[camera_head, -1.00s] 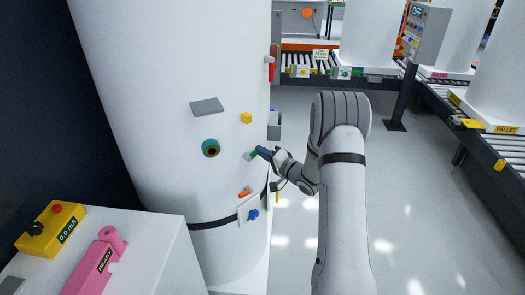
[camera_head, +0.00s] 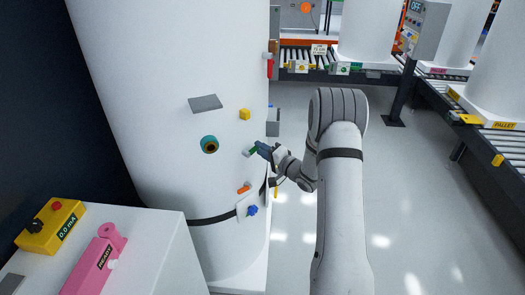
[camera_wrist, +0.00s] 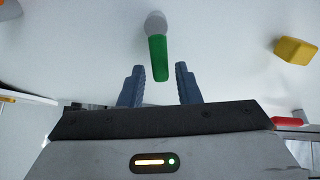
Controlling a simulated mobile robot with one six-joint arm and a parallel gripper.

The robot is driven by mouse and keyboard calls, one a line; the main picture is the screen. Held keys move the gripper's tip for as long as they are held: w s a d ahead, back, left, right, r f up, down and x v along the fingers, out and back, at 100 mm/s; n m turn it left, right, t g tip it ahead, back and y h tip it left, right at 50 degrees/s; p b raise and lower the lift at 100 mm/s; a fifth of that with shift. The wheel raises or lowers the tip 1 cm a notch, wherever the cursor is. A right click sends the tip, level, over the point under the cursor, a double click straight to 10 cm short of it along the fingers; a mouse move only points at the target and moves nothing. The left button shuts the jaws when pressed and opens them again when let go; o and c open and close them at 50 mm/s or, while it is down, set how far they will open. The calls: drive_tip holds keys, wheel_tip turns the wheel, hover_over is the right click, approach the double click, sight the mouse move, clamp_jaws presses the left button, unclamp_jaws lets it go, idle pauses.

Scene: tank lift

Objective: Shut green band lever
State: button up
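The green lever (camera_wrist: 158,58) shows in the wrist view with a grey round pivot (camera_wrist: 156,24) at its far end, on the white tank wall. In the head view the green lever (camera_head: 251,152) is small on the right side of the tank (camera_head: 170,110). My gripper (camera_wrist: 160,72) is open, with its two blue fingers apart. The lever's near end lies between the fingertips in the picture, with clear gaps on both sides. My gripper also shows in the head view (camera_head: 259,150), close to the lever. Whether the fingers touch the lever cannot be told.
A yellow block (camera_head: 244,114), a teal ring (camera_head: 209,144), an orange handle (camera_head: 243,188) and a blue knob (camera_head: 252,210) stick out from the tank near my gripper. A grey plate (camera_head: 205,103) is higher up. Open floor (camera_head: 400,220) lies to the right.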

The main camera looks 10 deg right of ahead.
drive_tip(key=shift+o, duration=0.7)
drive_tip(key=b+v, duration=0.1)
drive_tip(key=v, duration=0.6)
drive_tip(key=shift+s+d, duration=0.2)
drive_tip(key=shift+s, duration=0.15)
drive_tip(key=s+r+n+g+h, duration=0.4)
drive_tip(key=s+r+h, duration=0.1)
drive_tip(key=r+h, duration=0.45)
drive_tip(key=s+a+r+n+g, duration=0.1)
drive_tip(key=s+a+g, duration=0.3)
drive_tip(key=s, duration=1)
drive_tip(key=s+a+r+n+g, duration=0.1)
drive_tip(key=s+a+n+g, duration=0.3)
drive_tip(key=s, duration=1.1)
drive_tip(key=shift+a+g, duration=0.4)
drive_tip(key=shift+a, duration=0.05)
